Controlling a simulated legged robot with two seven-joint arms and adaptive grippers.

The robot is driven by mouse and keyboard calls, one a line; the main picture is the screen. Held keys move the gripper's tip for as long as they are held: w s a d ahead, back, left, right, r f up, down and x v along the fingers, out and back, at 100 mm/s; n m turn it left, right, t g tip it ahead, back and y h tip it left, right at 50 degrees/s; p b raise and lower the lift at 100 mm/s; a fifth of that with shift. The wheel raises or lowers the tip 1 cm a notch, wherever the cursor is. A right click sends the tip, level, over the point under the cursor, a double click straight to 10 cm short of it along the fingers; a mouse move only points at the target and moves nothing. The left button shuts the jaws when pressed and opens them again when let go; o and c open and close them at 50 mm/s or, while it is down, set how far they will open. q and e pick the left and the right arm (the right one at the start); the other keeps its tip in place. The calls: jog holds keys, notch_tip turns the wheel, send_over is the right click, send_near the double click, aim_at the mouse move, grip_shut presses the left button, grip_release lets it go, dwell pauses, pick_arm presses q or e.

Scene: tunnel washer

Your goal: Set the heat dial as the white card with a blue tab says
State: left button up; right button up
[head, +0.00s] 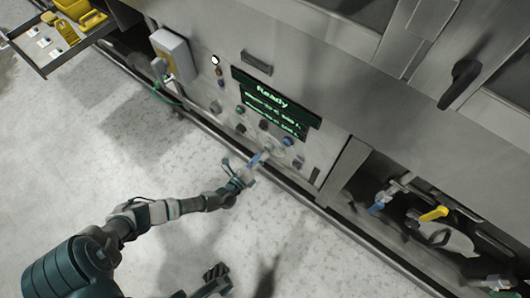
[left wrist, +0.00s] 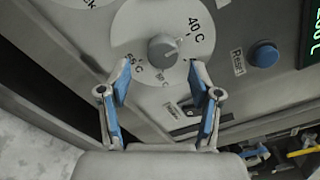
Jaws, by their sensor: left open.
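The heat dial (left wrist: 162,48) is a grey round knob on a white disc (left wrist: 135,22) marked "40 C" and what looks like "65 C"; another mark is partly hidden. I cannot tell surely which mark the knob points at. My left gripper (left wrist: 160,72) is open, its blue-padded fingers on either side of the knob's lower part, with gaps to the knob. In the head view my left gripper (head: 263,158) is at the panel's lower edge and covers part of the dial. Small white cards (head: 43,42) lie in a tray at upper left; their tabs and writing are too small to read.
A green "Ready" display (head: 272,97) is above several knobs and buttons. A blue button labelled "Reset" (left wrist: 264,55) is right of the dial. A grey box (head: 172,52) juts out at left. Valves with blue and yellow (head: 434,213) handles are at right. The floor is clear.

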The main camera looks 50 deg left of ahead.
pick_arm(q)
jog(key=v, duration=0.8)
jog(key=shift+s, duration=0.35)
jog(key=shift+f, duration=0.1)
